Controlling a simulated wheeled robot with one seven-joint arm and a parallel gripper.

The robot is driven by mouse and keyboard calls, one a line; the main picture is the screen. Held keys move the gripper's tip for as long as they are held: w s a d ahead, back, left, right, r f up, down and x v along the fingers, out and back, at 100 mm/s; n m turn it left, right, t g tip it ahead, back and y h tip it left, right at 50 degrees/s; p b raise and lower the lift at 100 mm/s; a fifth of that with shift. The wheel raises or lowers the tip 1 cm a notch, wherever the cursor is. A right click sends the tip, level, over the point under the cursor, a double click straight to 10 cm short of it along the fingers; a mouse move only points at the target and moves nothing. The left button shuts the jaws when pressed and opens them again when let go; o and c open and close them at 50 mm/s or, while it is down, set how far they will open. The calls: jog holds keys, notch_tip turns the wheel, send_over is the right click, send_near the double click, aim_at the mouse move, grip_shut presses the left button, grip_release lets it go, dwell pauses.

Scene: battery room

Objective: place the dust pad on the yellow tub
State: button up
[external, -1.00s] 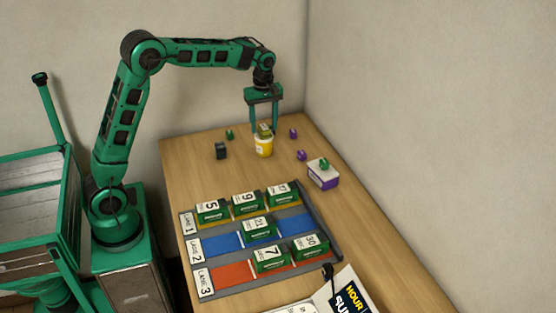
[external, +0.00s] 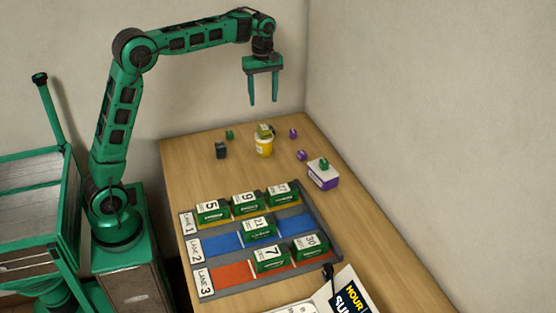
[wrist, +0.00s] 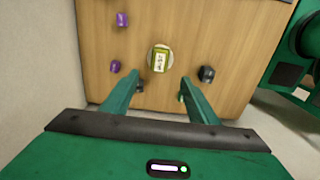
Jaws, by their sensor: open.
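The yellow tub (external: 264,149) stands upright near the back of the table, with a white rim. The dust pad (external: 264,130), a small olive-green block with a pale label, rests on top of the tub. In the wrist view the pad (wrist: 160,59) lies within the pale round top of the tub (wrist: 152,67). My gripper (external: 263,103) is open and empty, above the pad and tub and clear of both. In the wrist view its fingers (wrist: 160,100) are spread wide with nothing between them.
A dark block (external: 221,151), a small green piece (external: 229,134) and purple pieces (external: 293,133) stand around the tub. A white and purple box (external: 323,176) with a green piece on top is at right. A lane tray (external: 335,258) holds several numbered green blocks in front.

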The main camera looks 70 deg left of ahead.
jog(key=s+d+f+m, duration=0.3)
jog(key=s+d+m, duration=1)
jog(key=s+d, duration=0.75)
jog(key=s+d+f+m, duration=0.3)
jog(key=s+f+m, duration=0.2)
jog(key=s, duration=0.5)
jog(key=s+d+f+m, duration=0.3)
jog(key=s+f+m, duration=0.2)
jog(key=s, duration=0.6)
jog(key=shift+d+f+m, duration=0.3)
jog(key=shift+d+m, duration=0.1)
jog(key=shift+m, duration=0.3)
